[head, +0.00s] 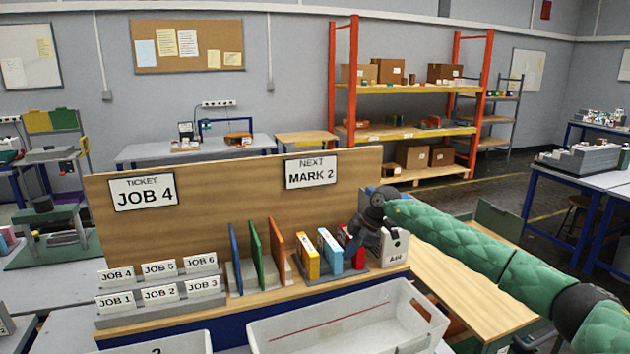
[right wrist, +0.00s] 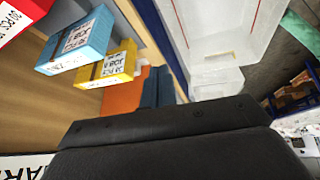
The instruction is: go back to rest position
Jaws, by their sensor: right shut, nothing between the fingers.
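My right arm, in a green quilted sleeve, comes in from the right in the head view. Its dark right gripper (head: 362,234) is shut and empty. It is over or in front of the red box (head: 349,257) and beside the white box (head: 396,250), hiding part of both; I cannot tell whether it touches them. In the right wrist view a black part of my gripper fills the bottom, and its fingertips are not clear. My left gripper is not in view.
A yellow box (head: 308,261) and blue box (head: 329,254) stand left of the gripper. Upright panels (head: 256,255) and job cards (head: 160,295) are further left. A light bin (head: 290,335) sits in front. A wooden backboard (head: 230,190) stands behind.

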